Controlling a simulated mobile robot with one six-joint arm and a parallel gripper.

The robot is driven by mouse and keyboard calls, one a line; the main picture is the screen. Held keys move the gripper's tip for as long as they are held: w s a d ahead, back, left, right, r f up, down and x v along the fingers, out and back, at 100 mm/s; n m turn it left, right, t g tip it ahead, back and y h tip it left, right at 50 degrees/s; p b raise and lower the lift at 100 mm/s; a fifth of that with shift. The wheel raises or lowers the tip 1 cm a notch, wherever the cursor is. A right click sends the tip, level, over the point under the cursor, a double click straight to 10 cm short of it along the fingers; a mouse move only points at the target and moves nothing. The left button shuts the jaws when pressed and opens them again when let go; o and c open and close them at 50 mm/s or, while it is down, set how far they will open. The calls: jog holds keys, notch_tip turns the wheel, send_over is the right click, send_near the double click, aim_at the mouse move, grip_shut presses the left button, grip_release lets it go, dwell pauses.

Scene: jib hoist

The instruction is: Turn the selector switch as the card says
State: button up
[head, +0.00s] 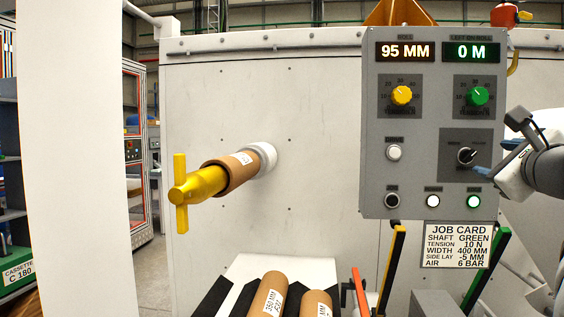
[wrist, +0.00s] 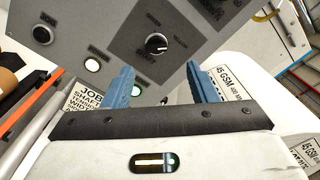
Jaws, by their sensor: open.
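The selector switch (head: 466,156) is a black knob with a white mark, low on the right of the grey control panel. In the wrist view the selector switch (wrist: 157,44) sits between the labels GREEN and YELLOW; its mark seems to lean toward YELLOW. The job card (head: 460,246) below the panel reads SHAFT GREEN, TENSION 10 N, WIDTH 400 MM, SIDE LAY -5 MM, AIR 6 BAR. My gripper (wrist: 157,70) is open and empty, its blue fingers apart and pointing at the panel, just short of the knob. In the head view my gripper (head: 492,158) is right of the knob.
The panel (head: 430,125) also carries a yellow dial (head: 402,95), a green dial (head: 478,95), several push buttons and displays reading 95 MM and 0 M. A yellow-ended shaft (head: 205,187) sticks out at left.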

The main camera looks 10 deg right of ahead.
aim_at(469, 155)
jog(key=x, duration=0.5)
jog(key=p+x, duration=0.1)
jog(key=x, duration=0.1)
jog(key=shift+w+a, duration=0.25)
jog(key=shift+w, duration=0.1)
jog(key=shift+c, duration=0.5)
